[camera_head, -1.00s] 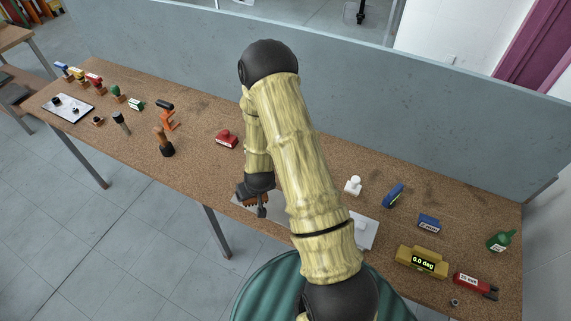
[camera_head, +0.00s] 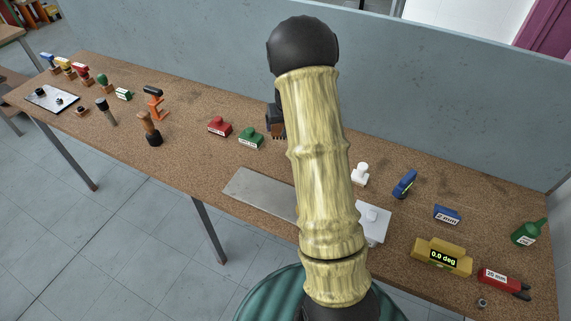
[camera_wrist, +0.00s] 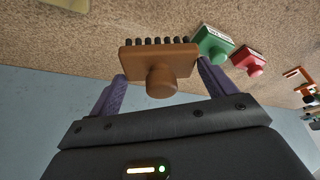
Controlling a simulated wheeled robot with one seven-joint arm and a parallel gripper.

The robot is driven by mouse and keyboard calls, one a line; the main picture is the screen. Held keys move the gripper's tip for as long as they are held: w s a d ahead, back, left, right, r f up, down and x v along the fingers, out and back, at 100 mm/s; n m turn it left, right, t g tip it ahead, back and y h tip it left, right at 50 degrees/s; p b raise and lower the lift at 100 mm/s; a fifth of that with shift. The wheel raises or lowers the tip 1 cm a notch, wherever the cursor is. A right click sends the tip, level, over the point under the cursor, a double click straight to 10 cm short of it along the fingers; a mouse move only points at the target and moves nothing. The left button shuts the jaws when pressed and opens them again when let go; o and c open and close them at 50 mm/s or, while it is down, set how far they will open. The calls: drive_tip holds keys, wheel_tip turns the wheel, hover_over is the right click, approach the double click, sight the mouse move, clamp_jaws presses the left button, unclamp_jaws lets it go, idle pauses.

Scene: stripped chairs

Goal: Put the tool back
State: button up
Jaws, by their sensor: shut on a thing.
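My gripper (camera_wrist: 160,76) is shut on a brown block tool (camera_wrist: 150,62) with a round knob and a row of short black bristles or pegs. In the wrist view the block sits between the two purple fingers. In the head view the tool (camera_head: 278,131) shows only in part, left of my arm, which hides the rest of it and most of the gripper. It is near the back of the cork-topped table (camera_head: 205,160), right of a green block with a knob (camera_head: 251,138) and a red one (camera_head: 219,126). I cannot tell its exact height above the table.
A grey metal plate (camera_head: 258,190) lies in front. Several stamps and tools stand left. A blue-grey partition (camera_head: 200,50) runs behind.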

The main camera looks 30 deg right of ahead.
drive_tip(key=shift+w+d+r, duration=0.1)
drive_tip(key=shift+d+r, duration=0.1)
drive_tip(key=shift+r, duration=0.05)
drive_tip(key=shift+f+p, duration=0.65)
drive_tip(key=shift+f, duration=2.5)
drive_tip(key=shift+f, duration=0.1)
drive_tip(key=shift+f+p, duration=0.35)
drive_tip(key=shift+f, duration=1.45)
drive_tip(key=shift+f, duration=0.15)
drive_tip(key=o, duration=0.8)
drive_tip(key=shift+o, duration=0.2)
